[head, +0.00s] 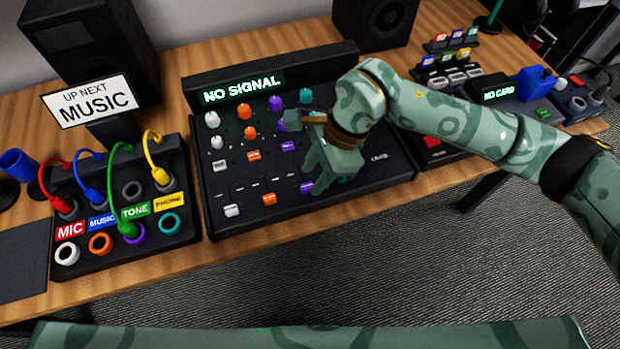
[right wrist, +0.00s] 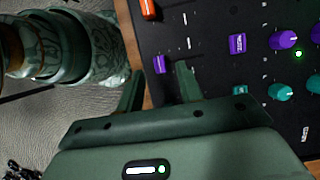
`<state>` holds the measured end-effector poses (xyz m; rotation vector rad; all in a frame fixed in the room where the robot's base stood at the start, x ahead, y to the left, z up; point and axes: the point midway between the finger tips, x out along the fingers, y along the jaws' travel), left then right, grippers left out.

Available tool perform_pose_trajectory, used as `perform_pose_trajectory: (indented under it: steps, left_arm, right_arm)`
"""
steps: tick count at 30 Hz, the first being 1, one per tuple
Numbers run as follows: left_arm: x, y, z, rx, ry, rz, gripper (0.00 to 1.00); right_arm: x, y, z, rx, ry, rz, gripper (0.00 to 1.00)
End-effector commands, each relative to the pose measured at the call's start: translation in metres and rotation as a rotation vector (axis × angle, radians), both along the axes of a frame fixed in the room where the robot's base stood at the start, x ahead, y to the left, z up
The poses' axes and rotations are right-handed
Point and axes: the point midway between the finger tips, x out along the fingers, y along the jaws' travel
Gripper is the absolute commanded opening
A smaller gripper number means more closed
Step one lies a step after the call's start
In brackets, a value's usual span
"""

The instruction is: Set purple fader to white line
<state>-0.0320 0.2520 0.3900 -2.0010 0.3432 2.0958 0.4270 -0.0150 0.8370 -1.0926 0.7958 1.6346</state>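The black mixer (head: 277,215) has white, orange and purple columns of knobs and faders. The lower purple fader (head: 307,187) is near the front edge, beside my right gripper (head: 318,180). In the right wrist view the same purple fader (right wrist: 159,64) lies in the gap at the fingertips of my right gripper (right wrist: 159,76). The fingers are apart, and no grip on the fader shows. Small white lines mark the panel; which one is meant for this fader is unclear. My left gripper is out of view.
The mixer's screen (head: 242,89) reads NO SIGNAL. A patch box (head: 125,245) with coloured cables stands at left, below an UP NEXT MUSIC sign (head: 95,101). An orange fader (right wrist: 148,8) is beside the purple one. Card devices (head: 497,93) stand at right.

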Motion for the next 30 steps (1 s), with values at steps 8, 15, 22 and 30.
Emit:
perform_pose_trajectory:
  steps: [8, 15, 22, 30]
  left_arm:
    - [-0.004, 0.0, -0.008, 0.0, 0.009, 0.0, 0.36]
    - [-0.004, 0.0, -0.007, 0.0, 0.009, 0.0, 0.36]
    - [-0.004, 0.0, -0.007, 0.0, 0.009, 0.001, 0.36]
    - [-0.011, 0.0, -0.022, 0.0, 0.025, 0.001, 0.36]
  right_arm:
    - [-0.003, 0.011, -0.025, 0.001, -0.001, 0.001, 0.36]
    - [-0.003, 0.011, -0.026, 0.002, -0.002, 0.0, 0.36]
    - [-0.003, 0.011, -0.026, 0.001, -0.001, 0.001, 0.0]
    - [0.024, 0.019, -0.031, 0.0, -0.001, 0.0, 0.0]
